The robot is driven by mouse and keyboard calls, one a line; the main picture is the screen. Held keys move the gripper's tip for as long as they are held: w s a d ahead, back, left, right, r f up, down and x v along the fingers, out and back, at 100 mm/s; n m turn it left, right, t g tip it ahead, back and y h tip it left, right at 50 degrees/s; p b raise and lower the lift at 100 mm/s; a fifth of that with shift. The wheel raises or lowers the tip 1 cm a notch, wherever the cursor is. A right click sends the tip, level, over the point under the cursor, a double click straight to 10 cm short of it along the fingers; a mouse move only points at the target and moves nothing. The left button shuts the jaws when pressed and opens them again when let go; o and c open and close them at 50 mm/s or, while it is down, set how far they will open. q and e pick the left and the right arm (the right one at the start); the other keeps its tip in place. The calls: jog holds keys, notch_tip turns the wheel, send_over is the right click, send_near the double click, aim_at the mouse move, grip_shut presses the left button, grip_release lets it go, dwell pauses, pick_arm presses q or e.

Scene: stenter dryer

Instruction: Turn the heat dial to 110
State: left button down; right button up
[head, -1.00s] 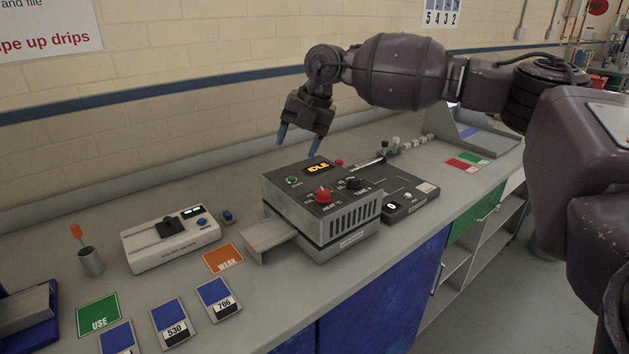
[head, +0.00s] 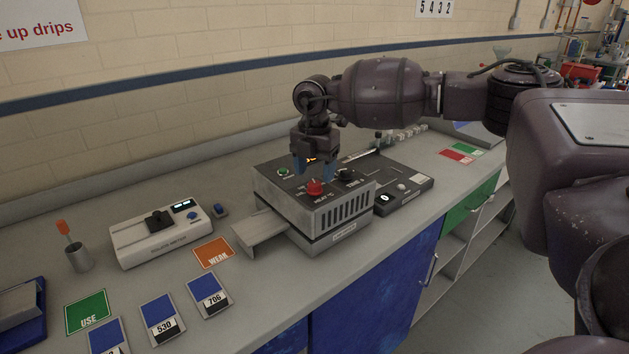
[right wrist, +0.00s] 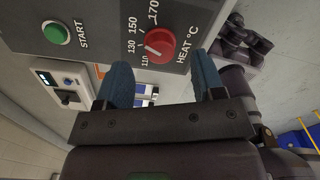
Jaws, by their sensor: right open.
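The red heat dial (head: 314,188) sits on the dark top panel of the dryer box (head: 345,215). In the right wrist view, the dial (right wrist: 161,45) has a pale mark on its lower-left side, facing the 110 to 130 end of the scale; its exact reading is hard to tell. My right gripper (head: 314,171) is open just above and behind the dial, fingers pointing down. In the right wrist view, its blue fingers (right wrist: 163,65) stand apart on either side of the dial, without visible contact. My left gripper is not in view.
A green START button (head: 283,172) and a black timer knob (head: 346,174) flank the dial. A metal tray (head: 262,232) juts from the dryer's left. A white meter (head: 160,237) and coloured cards lie further left. The counter between is partly clear.

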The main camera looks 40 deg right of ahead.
aim_at(315, 183)
jog(key=shift+f, duration=1.55)
jog(key=c, duration=0.9)
